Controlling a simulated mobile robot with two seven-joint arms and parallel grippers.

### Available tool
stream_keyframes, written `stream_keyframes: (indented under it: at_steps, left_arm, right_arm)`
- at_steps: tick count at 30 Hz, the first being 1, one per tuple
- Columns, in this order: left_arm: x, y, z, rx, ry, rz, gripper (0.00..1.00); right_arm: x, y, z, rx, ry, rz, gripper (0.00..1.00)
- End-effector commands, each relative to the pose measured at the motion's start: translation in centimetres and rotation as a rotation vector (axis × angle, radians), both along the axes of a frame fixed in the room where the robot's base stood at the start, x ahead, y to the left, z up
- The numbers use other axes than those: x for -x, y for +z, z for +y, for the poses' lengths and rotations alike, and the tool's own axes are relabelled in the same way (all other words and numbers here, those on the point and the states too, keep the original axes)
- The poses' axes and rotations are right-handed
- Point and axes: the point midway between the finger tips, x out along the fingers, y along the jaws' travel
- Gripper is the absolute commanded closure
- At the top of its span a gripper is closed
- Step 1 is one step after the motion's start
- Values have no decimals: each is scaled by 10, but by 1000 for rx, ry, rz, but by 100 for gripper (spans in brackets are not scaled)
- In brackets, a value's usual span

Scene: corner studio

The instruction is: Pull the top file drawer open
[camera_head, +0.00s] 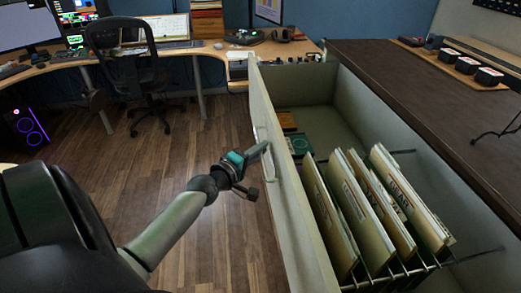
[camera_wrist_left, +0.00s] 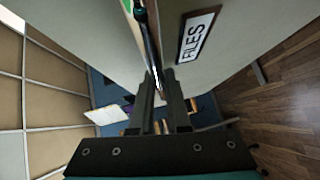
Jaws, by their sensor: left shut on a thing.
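The top file drawer (camera_head: 283,160) stands pulled well out, with its pale grey front panel facing left and its inside open to view. My left gripper (camera_head: 262,163) is at the outer face of that panel, shut on the drawer handle. In the left wrist view, the gripper's dark fingers (camera_wrist_left: 166,95) close around the slim dark handle (camera_wrist_left: 147,38). A label plate reading "FILES" (camera_wrist_left: 197,37) sits beside the handle on the drawer front. The fingers hide part of the handle. My right gripper is not in view.
Hanging folders (camera_head: 372,210) fill the drawer's near part; a green box (camera_head: 299,143) lies farther back. A dark brown top (camera_head: 430,100) lies right of the drawer. An office chair (camera_head: 130,70) and desk (camera_head: 215,50) stand behind. Wooden floor (camera_head: 150,150) left of the drawer is clear.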

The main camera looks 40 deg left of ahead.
Motion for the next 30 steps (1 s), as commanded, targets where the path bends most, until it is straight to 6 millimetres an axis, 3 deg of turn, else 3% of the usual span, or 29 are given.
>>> stream_keyframes:
  at_steps: [2,3,11,22,30]
  left_arm:
    - [0,-1,1,0,1,2,100]
    - [0,-1,1,0,1,2,83]
    - [0,0,0,0,1,1,55]
    - [6,0,0,-1,0,1,55]
    - [39,5,-3,-1,-1,3,55]
  right_arm:
    - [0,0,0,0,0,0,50]
    - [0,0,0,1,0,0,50]
    - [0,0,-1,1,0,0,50]
    - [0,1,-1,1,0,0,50]
    - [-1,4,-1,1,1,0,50]
